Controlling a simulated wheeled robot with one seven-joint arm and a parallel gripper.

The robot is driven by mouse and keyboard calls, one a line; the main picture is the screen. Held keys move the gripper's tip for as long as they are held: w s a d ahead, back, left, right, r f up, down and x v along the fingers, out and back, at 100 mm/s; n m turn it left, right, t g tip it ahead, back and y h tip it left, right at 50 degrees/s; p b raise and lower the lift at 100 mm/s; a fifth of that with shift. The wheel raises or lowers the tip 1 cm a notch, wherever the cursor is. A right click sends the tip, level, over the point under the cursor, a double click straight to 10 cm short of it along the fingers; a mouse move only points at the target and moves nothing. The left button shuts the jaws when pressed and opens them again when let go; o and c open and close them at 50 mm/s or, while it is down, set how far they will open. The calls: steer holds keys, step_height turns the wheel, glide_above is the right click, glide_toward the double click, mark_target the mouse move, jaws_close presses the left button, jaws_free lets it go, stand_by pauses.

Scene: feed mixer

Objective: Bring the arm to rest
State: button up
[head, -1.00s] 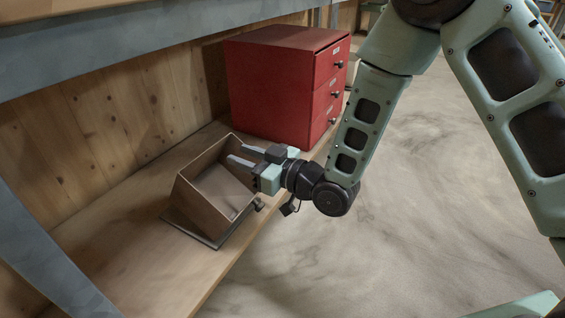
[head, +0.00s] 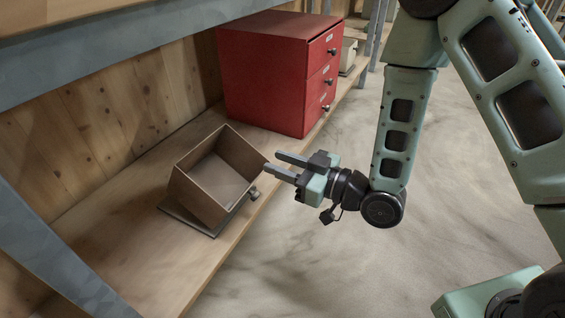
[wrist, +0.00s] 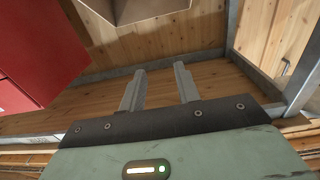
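My gripper (head: 279,167) is open and empty, its two grey fingers apart with nothing between them. In the head view it hangs in the air at the front edge of the wooden shelf (head: 125,262), to the right of an open brown box (head: 205,197). The box sits tilted on a dark flat base on the shelf, with a small knob on its right side. In the wrist view the two fingers (wrist: 160,80) show spread, and part of the box (wrist: 135,8) shows at the top.
A red cabinet (head: 262,80) with several drawers stands on the shelf behind the box. A grey metal beam (head: 120,35) crosses above, and a slanted grey post (head: 45,245) stands at the left. The concrete floor (head: 300,255) to the right is clear.

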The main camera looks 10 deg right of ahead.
stand_by(0.3)
steer(key=s+d+r+m+g+h+p, duration=0.1)
steer(key=s+d+r+g+h+p, duration=0.1)
steer(key=s+r+g+h, duration=0.35)
steer(key=s+d+r+m+g+h+p, duration=0.1)
steer(key=s+d+r+g+h+p, duration=0.15)
steer(key=s, duration=0.65)
steer(key=s+d+r+m+g+h+p, duration=0.1)
steer(key=s+r+g+h, duration=0.3)
steer(key=s, duration=0.4)
step_height(320, 180, up, 36)
steer(key=h+p, duration=0.1)
steer(key=p, duration=3.6)
steer(key=shift+w+r+t, duration=0.15)
steer(key=shift+r+t, duration=0.1)
steer(key=shift+t, duration=0.05)
